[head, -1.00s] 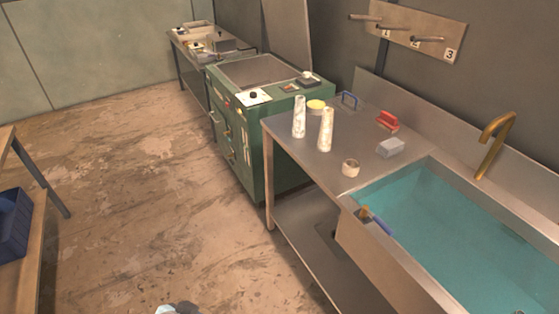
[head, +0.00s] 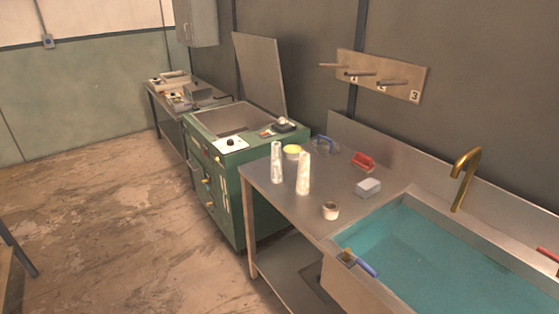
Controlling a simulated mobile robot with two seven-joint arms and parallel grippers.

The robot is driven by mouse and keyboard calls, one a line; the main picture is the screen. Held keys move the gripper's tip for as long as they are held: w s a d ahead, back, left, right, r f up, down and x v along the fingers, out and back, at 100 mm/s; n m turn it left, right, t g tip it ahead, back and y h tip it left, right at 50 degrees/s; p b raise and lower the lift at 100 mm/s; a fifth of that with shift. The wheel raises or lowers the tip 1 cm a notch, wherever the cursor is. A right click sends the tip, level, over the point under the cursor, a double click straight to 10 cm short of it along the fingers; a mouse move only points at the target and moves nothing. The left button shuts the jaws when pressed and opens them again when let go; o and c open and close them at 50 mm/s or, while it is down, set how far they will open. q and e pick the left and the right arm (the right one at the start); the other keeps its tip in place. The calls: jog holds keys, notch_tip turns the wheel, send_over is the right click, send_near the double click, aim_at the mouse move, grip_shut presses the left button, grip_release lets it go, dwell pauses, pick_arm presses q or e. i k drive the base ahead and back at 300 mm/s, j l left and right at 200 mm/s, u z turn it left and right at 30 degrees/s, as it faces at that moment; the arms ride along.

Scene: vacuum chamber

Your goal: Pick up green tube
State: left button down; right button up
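I cannot make out a green tube in the head view. Two pale, mottled upright tubes stand on the steel counter: a left one (head: 277,162) and a slightly taller-looking right one (head: 303,174). They stand close together with a small gap. Neither looks green. Neither of my grippers is in view.
A green cabinet machine (head: 225,190) with a raised lid stands behind the counter (head: 285,203). The counter also holds a small cup (head: 330,210), a grey block (head: 367,188) and a red-handled tool (head: 363,162). A water-filled sink (head: 440,260) is at right. The left floor is open.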

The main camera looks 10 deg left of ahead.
aim_at(276, 171)
jog(key=i+j+z, duration=0.1)
jog(key=z, duration=0.25)
jog(key=i+j+z, duration=0.1)
jog(key=j+z, duration=0.25)
jog(key=z, duration=0.35)
jog(key=i+j+z, duration=0.15)
jog(key=j, duration=0.45)
jog(key=j+z, duration=0.15)
jog(key=j, duration=0.4)
jog(key=i, duration=0.05)
